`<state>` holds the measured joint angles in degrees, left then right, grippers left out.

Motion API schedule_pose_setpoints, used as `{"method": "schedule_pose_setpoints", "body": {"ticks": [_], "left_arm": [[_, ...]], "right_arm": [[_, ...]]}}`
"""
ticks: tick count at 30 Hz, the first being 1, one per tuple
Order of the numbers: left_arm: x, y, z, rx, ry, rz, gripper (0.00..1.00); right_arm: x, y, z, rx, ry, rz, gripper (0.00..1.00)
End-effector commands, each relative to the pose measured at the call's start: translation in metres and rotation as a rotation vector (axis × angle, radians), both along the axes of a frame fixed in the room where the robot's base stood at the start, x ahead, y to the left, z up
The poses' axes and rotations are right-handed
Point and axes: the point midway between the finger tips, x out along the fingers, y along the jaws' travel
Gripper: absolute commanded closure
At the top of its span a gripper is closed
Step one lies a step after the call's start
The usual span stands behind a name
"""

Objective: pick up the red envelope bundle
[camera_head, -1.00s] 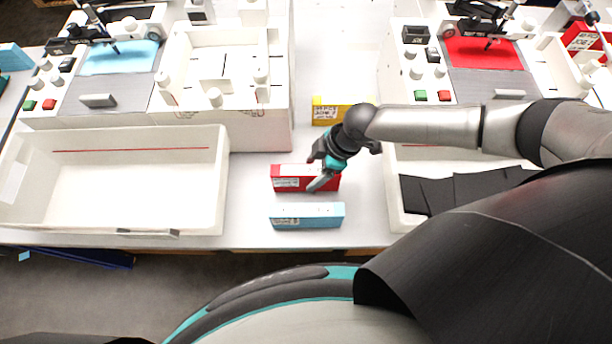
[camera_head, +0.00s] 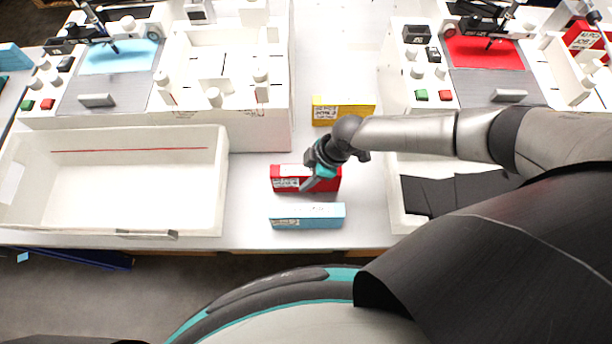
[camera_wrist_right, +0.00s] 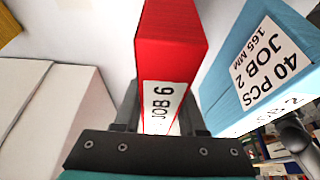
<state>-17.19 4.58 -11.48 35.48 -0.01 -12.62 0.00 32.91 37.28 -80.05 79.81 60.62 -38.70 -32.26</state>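The red envelope bundle (camera_head: 288,184) is a red box-like packet with a white label, resting on the light table between a yellow and a light blue bundle. My right gripper (camera_head: 316,174) is at its upper right part, one finger in front of its near face. In the right wrist view the red bundle (camera_wrist_right: 172,45) shows its "JOB 6" label, and the fingers of the gripper (camera_wrist_right: 163,108) stand on either side of it. I cannot tell whether they press on it. My left gripper is not in view.
The light blue bundle (camera_head: 307,216) lies close in front, the yellow bundle (camera_head: 343,111) behind. A white tray (camera_head: 225,190) is at left; another with dark sheets (camera_head: 470,190) is at right under my arm. Plotter machines (camera_head: 230,115) stand behind.

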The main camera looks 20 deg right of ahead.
Motion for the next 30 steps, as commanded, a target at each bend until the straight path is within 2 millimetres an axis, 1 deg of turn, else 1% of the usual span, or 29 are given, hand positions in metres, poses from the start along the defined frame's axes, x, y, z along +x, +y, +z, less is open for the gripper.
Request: {"method": "schedule_pose_setpoints", "body": {"ticks": [1,9,10,24,30], "left_arm": [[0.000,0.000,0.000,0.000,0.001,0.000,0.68],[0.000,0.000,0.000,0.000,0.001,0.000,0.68],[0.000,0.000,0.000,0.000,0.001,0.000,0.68],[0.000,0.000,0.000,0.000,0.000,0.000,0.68],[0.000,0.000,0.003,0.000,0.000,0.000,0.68]], "right_arm": [[0.000,0.000,0.000,0.000,0.000,0.000,0.68],[0.000,0.000,0.000,0.000,0.000,0.000,0.98],[0.000,0.000,0.000,0.000,0.000,0.000,1.00],[0.000,0.000,0.001,0.001,0.000,0.000,1.00],[0.001,0.000,0.011,0.001,0.000,0.000,1.00]]}}
